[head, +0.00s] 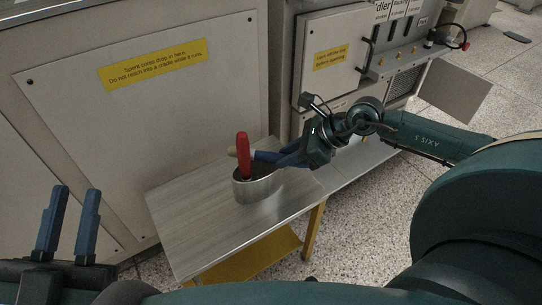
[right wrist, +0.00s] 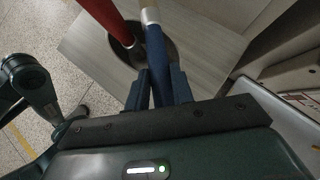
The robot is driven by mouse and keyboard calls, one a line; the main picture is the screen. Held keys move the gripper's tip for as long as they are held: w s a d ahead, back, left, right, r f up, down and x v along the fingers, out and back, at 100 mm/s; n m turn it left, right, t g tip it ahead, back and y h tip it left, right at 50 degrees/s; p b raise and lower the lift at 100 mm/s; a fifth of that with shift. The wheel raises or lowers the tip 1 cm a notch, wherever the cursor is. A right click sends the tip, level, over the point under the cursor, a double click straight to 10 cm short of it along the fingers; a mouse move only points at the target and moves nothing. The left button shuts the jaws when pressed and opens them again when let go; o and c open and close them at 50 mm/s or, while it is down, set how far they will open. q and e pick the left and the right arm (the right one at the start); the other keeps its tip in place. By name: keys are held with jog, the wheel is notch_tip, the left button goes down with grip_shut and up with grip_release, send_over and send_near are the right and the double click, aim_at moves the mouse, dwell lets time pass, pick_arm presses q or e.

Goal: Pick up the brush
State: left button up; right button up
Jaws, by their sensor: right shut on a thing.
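The brush (head: 232,151) has a blue handle and a pale tan end. In the right wrist view the brush (right wrist: 155,45) runs out from between my right gripper's fingers, over the cup. My right gripper (head: 280,157) is shut on its blue handle; in the wrist view its fingers (right wrist: 160,80) press on both sides. A grey round cup (head: 258,188) stands on the table (head: 195,225). A red-handled tool (head: 243,158) stands upright in it, close beside the brush. Whether the brush touches the cup is unclear. My left gripper (head: 78,192) is open and empty at lower left.
A large grey cabinet panel (head: 130,130) with a yellow label rises behind the table. A machine with a hose and red knob (head: 465,46) stands at the back right. The table's left half is bare. Speckled floor (head: 370,215) lies to the right.

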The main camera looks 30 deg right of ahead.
grip_shut()
